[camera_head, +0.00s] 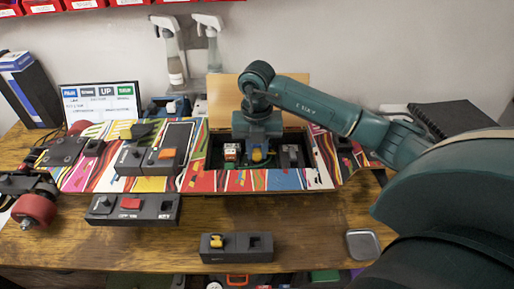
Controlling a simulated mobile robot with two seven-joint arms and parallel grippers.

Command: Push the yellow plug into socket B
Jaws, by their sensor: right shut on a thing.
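My right gripper (257,147) points down into the open compartment (212,160) of the colourful board. It is shut on a small yellow plug (257,156), which shows just under its fingers. I cannot tell whether the plug is seated in a socket or held just above one. A white and red part (231,151) sits left of the gripper in the compartment, and a dark grey block (292,155) sits to its right. Socket labels are too small to read, so I cannot pick out socket B. My left gripper is not in view.
In front of the board stand a black block with a yellow piece (216,241) and a longer block with a red switch (131,204). A grey square item (361,244) lies at front right. Spray bottles (172,60) and a label card (100,103) stand behind.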

